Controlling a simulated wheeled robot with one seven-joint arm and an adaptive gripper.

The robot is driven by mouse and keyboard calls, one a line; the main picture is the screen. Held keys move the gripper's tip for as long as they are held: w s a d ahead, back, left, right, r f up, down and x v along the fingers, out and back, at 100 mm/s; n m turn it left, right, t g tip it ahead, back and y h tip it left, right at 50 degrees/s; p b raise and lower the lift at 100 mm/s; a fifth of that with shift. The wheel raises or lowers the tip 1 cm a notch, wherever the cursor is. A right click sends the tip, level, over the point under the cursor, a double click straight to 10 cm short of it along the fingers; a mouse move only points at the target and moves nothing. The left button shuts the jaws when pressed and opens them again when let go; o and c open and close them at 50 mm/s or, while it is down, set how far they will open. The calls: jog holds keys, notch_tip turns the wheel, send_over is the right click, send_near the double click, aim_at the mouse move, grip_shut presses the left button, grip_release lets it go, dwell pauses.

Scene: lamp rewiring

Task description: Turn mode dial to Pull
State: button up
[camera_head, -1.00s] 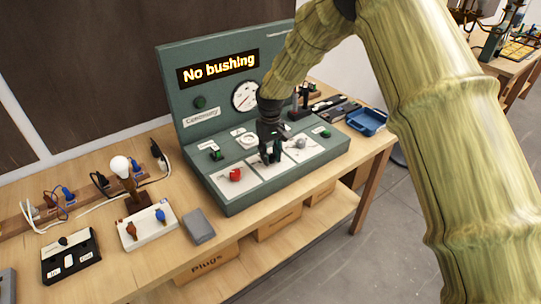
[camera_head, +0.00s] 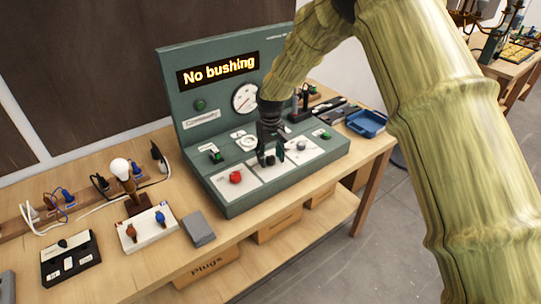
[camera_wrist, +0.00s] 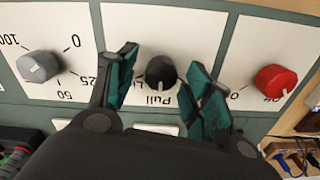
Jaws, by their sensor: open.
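The black mode dial (camera_wrist: 160,72) is in the middle of the wrist view, on a white panel. The picture is upside down there. The word Pull is just below the dial, and a pale mark on the dial's lower side points at it. My gripper (camera_wrist: 158,78) is open, with one green-padded finger on each side of the dial and a visible gap on both sides. In the head view my gripper (camera_head: 270,150) is over the middle panel of the green test console (camera_head: 240,205).
A red knob (camera_wrist: 274,80) and a grey knob (camera_wrist: 40,66) are on the neighbouring panels, close to my fingers. A blue tray (camera_head: 367,122) is at the right.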

aim_at(270, 157)
notch_tip(270, 157, up, 12)
dwell(0.6)
